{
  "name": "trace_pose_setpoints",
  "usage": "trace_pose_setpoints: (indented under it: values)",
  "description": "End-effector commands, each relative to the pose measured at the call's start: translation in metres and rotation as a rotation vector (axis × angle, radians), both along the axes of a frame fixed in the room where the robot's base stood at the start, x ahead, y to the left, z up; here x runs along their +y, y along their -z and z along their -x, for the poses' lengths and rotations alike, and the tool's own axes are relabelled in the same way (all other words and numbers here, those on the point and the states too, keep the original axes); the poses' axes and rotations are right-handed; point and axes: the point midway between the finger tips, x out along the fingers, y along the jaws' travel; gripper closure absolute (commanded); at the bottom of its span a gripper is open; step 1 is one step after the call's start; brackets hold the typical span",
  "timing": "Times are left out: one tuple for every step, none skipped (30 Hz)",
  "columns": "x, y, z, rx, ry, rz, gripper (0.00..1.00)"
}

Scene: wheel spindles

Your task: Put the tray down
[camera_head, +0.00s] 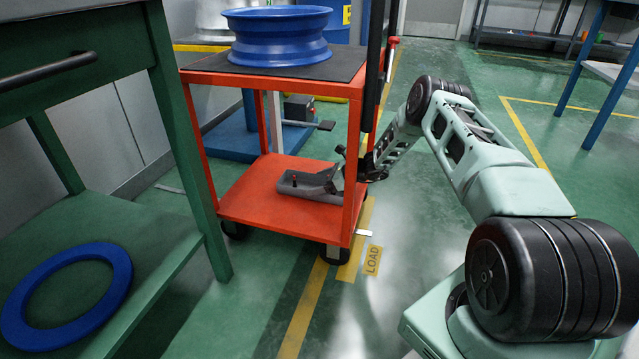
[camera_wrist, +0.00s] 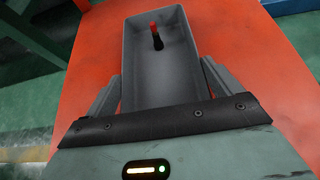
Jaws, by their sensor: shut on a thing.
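The grey tray (camera_head: 303,184) is at the lower orange shelf (camera_head: 258,200) of the cart. My gripper (camera_head: 338,178) reaches in at the cart's right side and is shut on the tray's near end. In the wrist view its fingers (camera_wrist: 159,88) lie along both sides of the tray. The tray appears to lie on or just above the shelf; I cannot tell whether it touches.
A blue wheel rim (camera_head: 278,35) sits on the cart's dark top mat. The cart's red front post (camera_head: 353,165) stands close to my gripper. A green bench with a blue ring (camera_head: 118,290) is at left. The lower shelf around the tray is bare.

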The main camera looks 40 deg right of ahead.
Motion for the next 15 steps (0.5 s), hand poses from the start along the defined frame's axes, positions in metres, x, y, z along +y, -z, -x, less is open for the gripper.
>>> trace_pose_setpoints:
  values:
    - [0.000,0.001,0.000,0.001,0.000,-0.001,0.04]
    - [0.000,0.001,0.000,0.000,0.000,0.000,0.00]
    - [0.000,0.001,0.000,0.001,0.000,-0.001,0.00]
    - [0.000,0.001,0.000,0.001,0.000,-0.001,0.00]
    - [0.000,0.001,0.000,0.001,0.000,-0.001,0.00]
    - [0.000,0.001,0.000,0.001,0.000,-0.001,0.00]
    - [0.000,0.001,0.000,0.001,0.000,-0.001,0.00]
    - [0.000,0.000,0.000,0.000,0.000,0.000,0.00]
    - [0.000,-0.001,0.000,0.000,0.000,0.000,0.00]
    - [0.000,-0.003,0.000,0.000,0.000,0.000,0.00]
    - [-0.001,-0.005,0.001,0.001,0.001,0.000,0.00]
    - [-0.004,-0.007,0.004,0.001,0.003,0.000,0.00]
    - [-0.007,-0.010,0.007,0.002,0.003,-0.001,0.00]
    - [-0.009,-0.013,0.010,0.002,0.004,0.000,0.00]
    - [-0.013,-0.017,0.014,0.002,0.005,-0.001,0.00]
